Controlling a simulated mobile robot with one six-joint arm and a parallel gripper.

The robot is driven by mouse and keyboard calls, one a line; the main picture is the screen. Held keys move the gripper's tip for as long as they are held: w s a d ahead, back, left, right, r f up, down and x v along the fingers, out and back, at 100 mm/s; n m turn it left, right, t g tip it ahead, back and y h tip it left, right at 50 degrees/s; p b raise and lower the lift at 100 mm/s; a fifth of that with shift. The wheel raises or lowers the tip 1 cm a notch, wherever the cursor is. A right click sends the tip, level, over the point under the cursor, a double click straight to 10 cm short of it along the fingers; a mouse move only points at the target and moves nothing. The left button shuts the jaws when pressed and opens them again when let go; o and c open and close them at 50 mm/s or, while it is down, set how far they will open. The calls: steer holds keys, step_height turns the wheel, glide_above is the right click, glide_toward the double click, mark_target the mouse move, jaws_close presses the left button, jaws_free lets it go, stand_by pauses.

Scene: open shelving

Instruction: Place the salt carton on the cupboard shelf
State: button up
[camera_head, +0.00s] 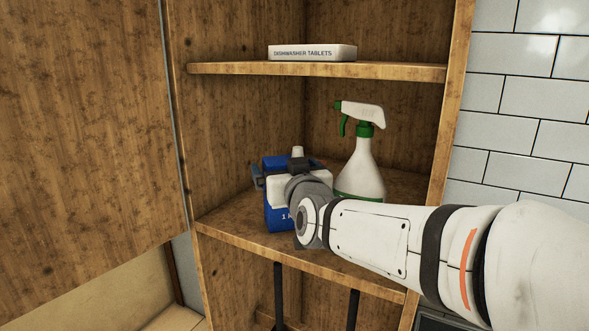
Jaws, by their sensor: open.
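The salt carton, taken to be the blue carton (278,218) with white print starting with "1", stands upright on the lower shelf (240,238) of the open wooden cupboard, near its front edge. My gripper (280,172) is at the carton's upper part, its dark fingers open. My wrist and the gripper's body hide the middle and right side of the carton. I cannot tell whether the fingers touch it.
A white spray bottle (361,175) with green parts stands close behind and right, partly hidden by my arm. A small white tip (297,152) shows behind the carton. A dishwasher tablets box (312,53) lies on the upper shelf (400,72). A wooden door panel (80,140) is at left.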

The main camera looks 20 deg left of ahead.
steer(key=b+v, duration=0.2)
steer(key=v, duration=0.9)
steer(key=shift+s+d, duration=0.1)
steer(key=shift+s, duration=0.05)
